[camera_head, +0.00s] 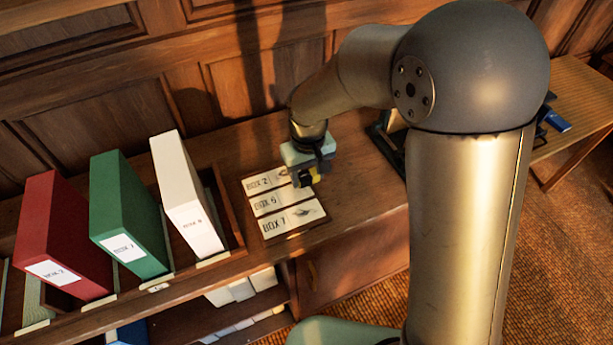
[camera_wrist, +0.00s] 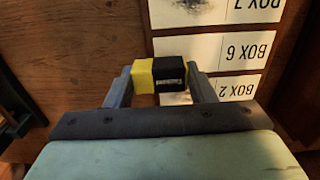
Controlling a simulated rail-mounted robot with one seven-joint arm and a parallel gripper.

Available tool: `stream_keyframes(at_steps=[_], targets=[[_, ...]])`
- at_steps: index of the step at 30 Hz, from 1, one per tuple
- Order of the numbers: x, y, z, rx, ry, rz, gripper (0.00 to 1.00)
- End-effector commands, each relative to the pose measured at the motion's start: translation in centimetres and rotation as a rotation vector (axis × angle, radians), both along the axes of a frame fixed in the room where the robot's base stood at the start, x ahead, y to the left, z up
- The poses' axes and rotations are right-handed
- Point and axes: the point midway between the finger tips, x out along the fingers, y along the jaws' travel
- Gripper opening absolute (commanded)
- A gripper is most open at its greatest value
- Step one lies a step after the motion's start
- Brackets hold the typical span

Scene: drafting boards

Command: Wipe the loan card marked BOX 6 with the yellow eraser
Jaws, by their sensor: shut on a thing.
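My gripper (camera_head: 308,180) is shut on the yellow eraser (camera_wrist: 144,76), which has a black half with a small label. It holds the eraser crosswise between its fingers (camera_wrist: 163,88), over the right part of the loan cards. The card marked BOX 6 (camera_head: 268,204) is the middle of three white cards; it also shows in the wrist view (camera_wrist: 205,50), just beyond the eraser. The gripper and eraser hide part of the cards' right side in the head view. I cannot tell whether the eraser touches a card.
The BOX 2 card (camera_head: 262,183) and BOX 7 card (camera_head: 285,222) lie on either side; dark marks show on both. Red (camera_head: 62,235), green (camera_head: 130,215) and white (camera_head: 185,195) box files stand in a wooden rack at left. Bare desk (camera_head: 365,190) lies right of the cards.

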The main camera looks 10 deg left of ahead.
Motion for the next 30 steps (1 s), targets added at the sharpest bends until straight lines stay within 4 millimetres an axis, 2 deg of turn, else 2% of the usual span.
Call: stream_keyframes(at_steps=[18, 30], targets=[[0.1, -0.3, 5.5, -0.002, 0.003, -0.007, 0.28], [0.1, -0.3, 5.7, -0.002, 0.003, -0.007, 0.28]])
